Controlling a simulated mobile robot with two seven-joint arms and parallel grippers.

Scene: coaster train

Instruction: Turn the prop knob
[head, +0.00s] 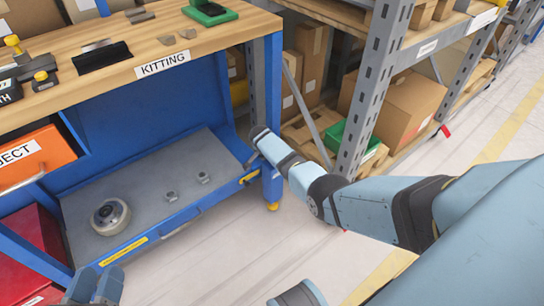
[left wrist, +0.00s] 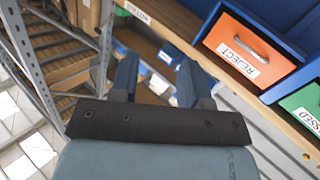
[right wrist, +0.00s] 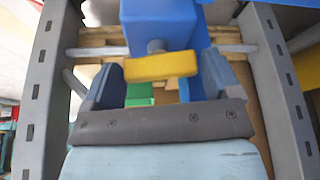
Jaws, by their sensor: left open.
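A yellow bar-shaped piece (right wrist: 160,65) on a short grey stem, under a blue block, shows between the fingers of my right gripper (right wrist: 160,85); it looks like the prop knob, but I cannot be sure. The right fingers are apart; contact with the piece cannot be told. In the head view my right gripper (head: 256,142) is beside the bench's right leg, above a small yellow part (head: 249,176) at the right end of the lower tray. My left gripper (head: 95,288) is low at the left; the left wrist view shows it open and empty (left wrist: 157,75).
The lower tray (head: 140,180) holds a round metal part (head: 110,216) and small grey pieces. An orange REJECT drawer (head: 35,155) is at left. A grey shelf upright (head: 375,85) stands close behind my right gripper, with cardboard boxes (head: 405,105). The floor at front is clear.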

